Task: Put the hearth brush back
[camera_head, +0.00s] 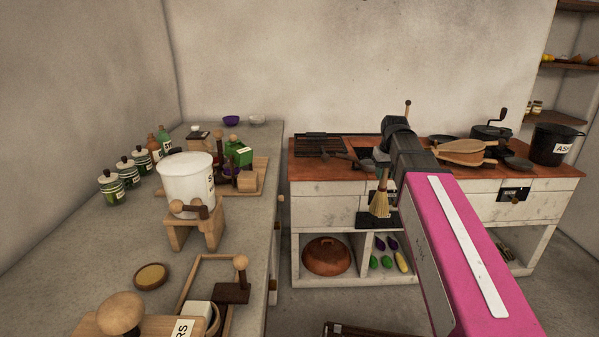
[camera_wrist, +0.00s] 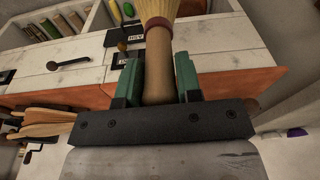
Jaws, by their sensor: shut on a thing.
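The hearth brush has straw bristles (camera_head: 380,202) that hang downward in front of the white hearth cabinet in the head view. In the wrist view its bristles (camera_wrist: 160,8) are at the top edge, with a dark red band and a wooden handle (camera_wrist: 158,65). My gripper (camera_wrist: 158,82) is shut on the handle, a green-padded finger on each side. In the head view my gripper (camera_head: 381,160) is partly hidden by my wrist. A dark ledge or box (camera_head: 376,220) on the cabinet front shows just below the bristles; I cannot tell whether they touch.
The red-brown hearth top (camera_head: 545,170) carries pans, bellows (camera_head: 463,151) and a black ash bucket (camera_head: 556,146). Below are open niches with a copper lid (camera_head: 326,257) and vegetables. The grey counter (camera_head: 100,235) on the left is crowded, with a white bucket (camera_head: 187,180).

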